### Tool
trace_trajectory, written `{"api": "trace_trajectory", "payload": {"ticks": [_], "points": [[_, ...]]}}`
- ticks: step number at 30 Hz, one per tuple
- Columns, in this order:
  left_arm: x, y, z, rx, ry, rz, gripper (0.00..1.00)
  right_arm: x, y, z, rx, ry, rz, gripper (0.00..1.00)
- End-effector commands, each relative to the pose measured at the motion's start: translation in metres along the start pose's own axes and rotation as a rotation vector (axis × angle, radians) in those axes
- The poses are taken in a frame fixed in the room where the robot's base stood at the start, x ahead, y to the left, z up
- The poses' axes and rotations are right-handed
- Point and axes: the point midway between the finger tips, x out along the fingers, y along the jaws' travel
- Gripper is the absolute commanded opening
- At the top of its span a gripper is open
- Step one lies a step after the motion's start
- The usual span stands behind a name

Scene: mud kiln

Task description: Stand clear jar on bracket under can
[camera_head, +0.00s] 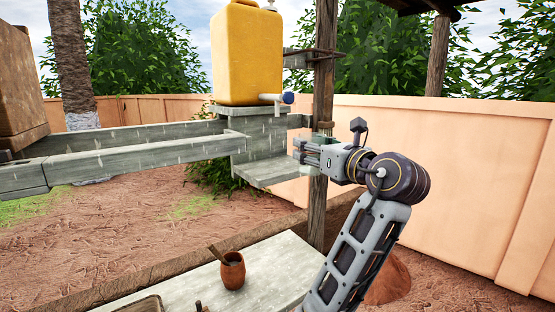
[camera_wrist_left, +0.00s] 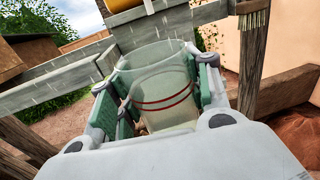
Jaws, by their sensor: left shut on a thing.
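The clear jar (camera_wrist_left: 163,90), with red bands round it, stands between the fingers of my left gripper (camera_wrist_left: 158,108) in the left wrist view. The fingers are shut on its sides. In the head view my left gripper (camera_head: 303,152) is just right of the wooden bracket (camera_head: 268,172); the jar is hard to make out there. The bracket is a small grey ledge with a back board, fixed below the yellow can (camera_head: 246,55). The can has a tap (camera_head: 284,98) with a blue end over the bracket. My right gripper is not in view.
A wooden post (camera_head: 324,95) stands right behind my left gripper. A long grey beam (camera_head: 140,158) runs left from the bracket. A lower table (camera_head: 268,262) carries a brown clay cup (camera_head: 232,271) with a stick in it. The bracket's top looks bare.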

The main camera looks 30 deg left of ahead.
Motion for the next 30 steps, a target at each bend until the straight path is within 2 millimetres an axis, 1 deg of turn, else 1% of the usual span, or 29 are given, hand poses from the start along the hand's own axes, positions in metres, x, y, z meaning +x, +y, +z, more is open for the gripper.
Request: {"api": "trace_trajectory", "payload": {"ticks": [5,8,30], "points": [[0.019,0.0,0.001,0.002,-0.001,0.003,0.25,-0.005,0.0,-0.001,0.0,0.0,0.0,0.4],[0.035,0.0,0.001,0.003,0.0,0.002,0.25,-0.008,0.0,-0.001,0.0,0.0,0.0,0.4],[0.154,0.001,0.002,0.001,0.0,0.002,0.25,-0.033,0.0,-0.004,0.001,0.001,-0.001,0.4]]}}
